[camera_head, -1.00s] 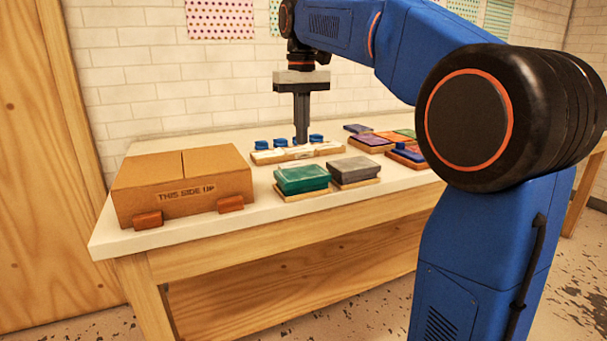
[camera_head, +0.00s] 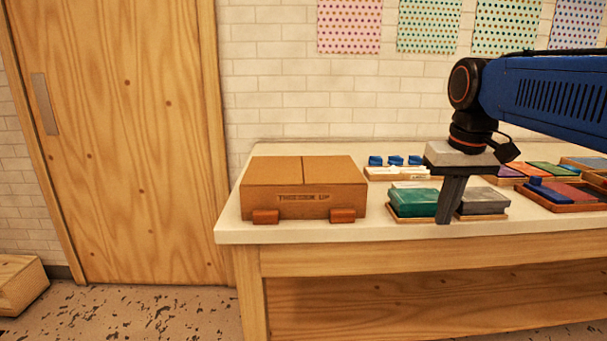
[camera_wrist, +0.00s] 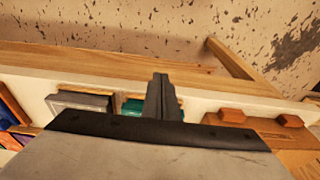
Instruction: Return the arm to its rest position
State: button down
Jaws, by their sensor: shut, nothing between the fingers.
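My gripper (camera_head: 446,218) points down in the head view, in front of the table's back-row items and between a green box and a grey box as seen from the head. Its fingers are together with nothing between them. In the wrist view the shut fingers (camera_wrist: 161,82) show over the table's front edge, with the floor beyond. My blue arm comes in from the right in the head view. How high the fingertips are above the table is hard to tell.
The table (camera_head: 235,233) holds a cardboard box (camera_head: 303,182) at left, a green box (camera_head: 412,203), a grey box (camera_head: 484,201), blue items (camera_head: 395,160) and a red-blue tray (camera_head: 560,194) at right. A wooden door (camera_head: 130,140) stands at left. Floor before the table is clear.

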jog(key=s+f+t, duration=0.2)
jog(key=s+f, duration=1.4)
jog(key=f, duration=0.3)
jog(key=shift+s+f+t, duration=0.35)
jog(key=shift+t, duration=0.05)
